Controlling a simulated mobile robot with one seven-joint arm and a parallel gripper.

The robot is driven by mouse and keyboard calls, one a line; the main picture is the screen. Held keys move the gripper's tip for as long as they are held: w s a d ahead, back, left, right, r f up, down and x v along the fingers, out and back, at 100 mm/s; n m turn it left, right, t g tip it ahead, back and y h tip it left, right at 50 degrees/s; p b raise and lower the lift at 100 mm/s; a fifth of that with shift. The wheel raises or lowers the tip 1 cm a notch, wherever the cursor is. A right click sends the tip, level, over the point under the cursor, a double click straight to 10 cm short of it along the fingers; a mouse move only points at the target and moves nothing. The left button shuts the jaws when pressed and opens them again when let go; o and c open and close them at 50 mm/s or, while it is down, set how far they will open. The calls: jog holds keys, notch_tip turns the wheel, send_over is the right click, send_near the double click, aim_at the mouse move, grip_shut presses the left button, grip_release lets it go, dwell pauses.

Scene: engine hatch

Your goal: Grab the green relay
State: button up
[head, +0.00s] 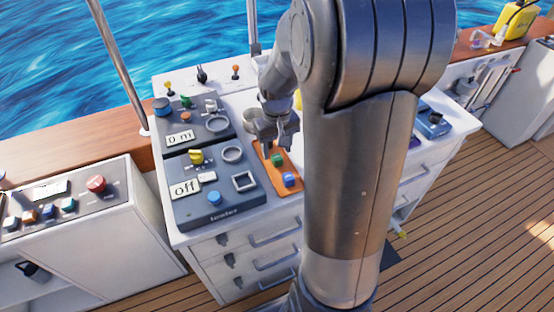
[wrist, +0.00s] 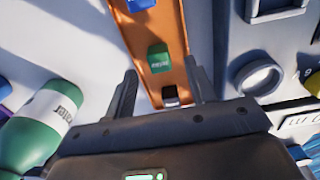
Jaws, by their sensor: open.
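The green relay (head: 277,159) sits on an orange tray (head: 263,178) on the white cabinet top. In the wrist view the green relay (wrist: 159,59) lies on the orange tray (wrist: 149,28), just beyond my gripper and roughly in line with the gap between its fingers. My gripper (head: 276,136) is above the tray's far end. In the wrist view my gripper (wrist: 162,88) is open, with nothing between its fingers. A blue relay (head: 289,180) sits on the same tray, on the near side of the green one. A dark block (wrist: 170,97) with a pale top shows between the fingers' line and the tray end.
Grey control panels (head: 213,189) with knobs stand left of the tray. In the wrist view a green bottle (wrist: 45,123) lies at the left, close to the left finger. A blue item (head: 432,124) stands at the right. My arm hides part of the cabinet top.

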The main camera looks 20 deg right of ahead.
aim_at(277, 156)
jog(key=shift+f, duration=1.6)
jog(key=shift+c, duration=0.3)
jog(key=c, duration=1)
jog(key=shift+r, duration=0.1)
